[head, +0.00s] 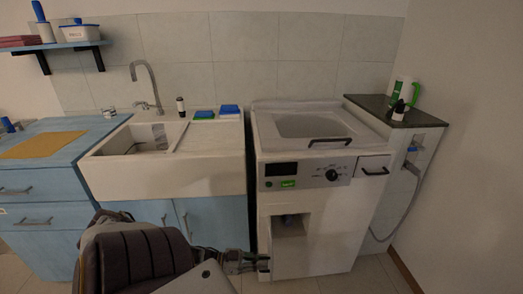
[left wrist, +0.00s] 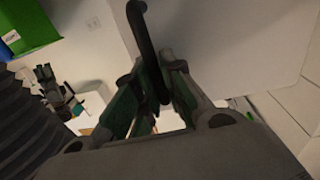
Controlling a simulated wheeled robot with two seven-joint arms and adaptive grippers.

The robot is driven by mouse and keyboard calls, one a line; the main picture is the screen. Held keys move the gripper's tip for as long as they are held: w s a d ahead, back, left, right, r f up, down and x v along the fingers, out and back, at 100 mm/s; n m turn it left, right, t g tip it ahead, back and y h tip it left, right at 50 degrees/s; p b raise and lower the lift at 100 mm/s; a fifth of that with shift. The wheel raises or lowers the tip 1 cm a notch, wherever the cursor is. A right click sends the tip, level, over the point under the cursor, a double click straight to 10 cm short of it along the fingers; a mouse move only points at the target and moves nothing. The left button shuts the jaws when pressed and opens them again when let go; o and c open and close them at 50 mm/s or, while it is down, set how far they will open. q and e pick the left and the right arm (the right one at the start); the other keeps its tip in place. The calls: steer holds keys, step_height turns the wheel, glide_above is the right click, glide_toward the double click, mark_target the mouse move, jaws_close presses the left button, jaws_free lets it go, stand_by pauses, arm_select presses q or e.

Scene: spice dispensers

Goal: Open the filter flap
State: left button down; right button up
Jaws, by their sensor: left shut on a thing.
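The white washing machine (head: 330,225) stands right of the sink in the head view. Low on its front left is an open recess (head: 289,222) with something dark inside. A white panel, apparently the filter flap (head: 290,256), shows just below this recess; its exact angle is hard to tell. My left gripper (head: 262,263) is at the left edge of this panel. In the left wrist view, the left gripper (left wrist: 163,98) is shut on a black bar handle (left wrist: 146,42) beside a white panel (left wrist: 225,40). My right gripper is not in view.
The sink (head: 150,140) with blue cabinets stands left of the machine. A dark-topped side counter (head: 385,110) with bottles is at right, with a grey hose (head: 405,215) hanging below it. Floor in front of the machine's right side is clear.

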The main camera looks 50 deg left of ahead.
arm_select(q)
steer(key=c, duration=1.5)
jaws_free()
steer(key=shift+s+d, duration=0.2)
steer(key=shift+d, duration=0.05)
steer(key=shift+a, duration=0.1)
steer(key=shift+w+a, duration=0.1)
steer(key=shift+v, duration=6)
